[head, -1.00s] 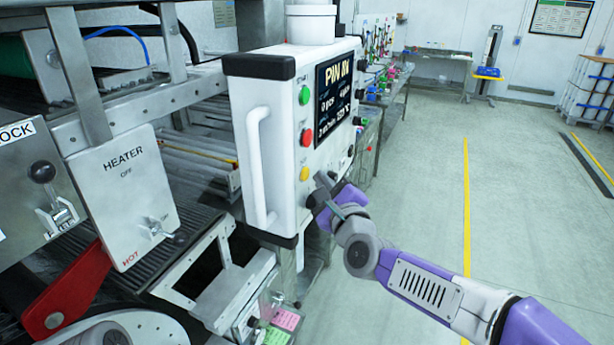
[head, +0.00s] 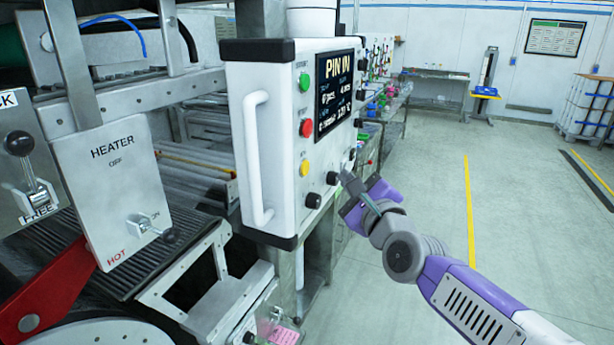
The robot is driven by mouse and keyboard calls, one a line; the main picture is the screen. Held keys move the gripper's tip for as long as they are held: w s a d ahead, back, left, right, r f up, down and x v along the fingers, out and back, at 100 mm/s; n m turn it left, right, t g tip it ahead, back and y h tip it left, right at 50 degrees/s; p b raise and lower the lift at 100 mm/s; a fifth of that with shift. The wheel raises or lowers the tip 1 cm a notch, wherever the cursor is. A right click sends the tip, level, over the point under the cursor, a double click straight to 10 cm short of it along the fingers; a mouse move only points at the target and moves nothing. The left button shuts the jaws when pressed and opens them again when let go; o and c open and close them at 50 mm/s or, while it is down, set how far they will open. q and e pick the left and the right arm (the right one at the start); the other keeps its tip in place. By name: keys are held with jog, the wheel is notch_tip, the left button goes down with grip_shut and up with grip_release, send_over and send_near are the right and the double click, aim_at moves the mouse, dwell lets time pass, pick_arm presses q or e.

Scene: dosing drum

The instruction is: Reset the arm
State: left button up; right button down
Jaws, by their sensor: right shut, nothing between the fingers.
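My right arm comes in from the lower right. My right gripper (head: 345,180) is shut and empty, just right of the lower part of the white control box (head: 268,165). It is close to the black knobs on the box's face; I cannot tell if it touches one. The box has a green button (head: 304,82), a red button (head: 306,128), a yellow button (head: 304,168) and a screen (head: 335,92) reading "PIN IN". A black knob (head: 313,200) shows clear of the gripper. My left gripper is not in view.
A heater panel (head: 112,185) with a toggle switch, a lever (head: 20,145) above a "FREE" label and a red arm (head: 45,285) stand at left. Benches with coloured items (head: 385,110) run behind the box. The floor (head: 425,190) at right is clear, with a yellow line.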

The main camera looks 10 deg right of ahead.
dwell(0.4)
notch_tip(320, 180, down, 40)
jog(key=w+a+n+g, duration=0.2)
jog(key=n+g, duration=0.6)
jog(key=n, duration=0.1)
jog(key=s+a+f+n+g, duration=0.1)
jog(key=s+f+n+g, duration=0.15)
jog(key=s+f, duration=0.4)
jog(key=s+a+f+n+g, duration=0.2)
jog(key=s+f+n, duration=0.15)
jog(key=f, duration=0.55)
jog(key=s+a+f+n+g, duration=0.1)
jog(key=s+f+n+g, duration=0.1)
jog(key=s+f, duration=0.3)
jog(key=s+a+f+n+g+y, duration=0.1)
jog(key=s+f+n+g, duration=0.2)
jog(key=s, duration=1)
notch_tip(320, 180, down, 4)
jog(key=shift+s+r+n+g, duration=0.2)
jog(key=shift+s+n+g, duration=0.15)
jog(key=shift+n, duration=0.45)
jog(key=shift+w+a, duration=0.1)
jog(key=shift+a, duration=0.1)
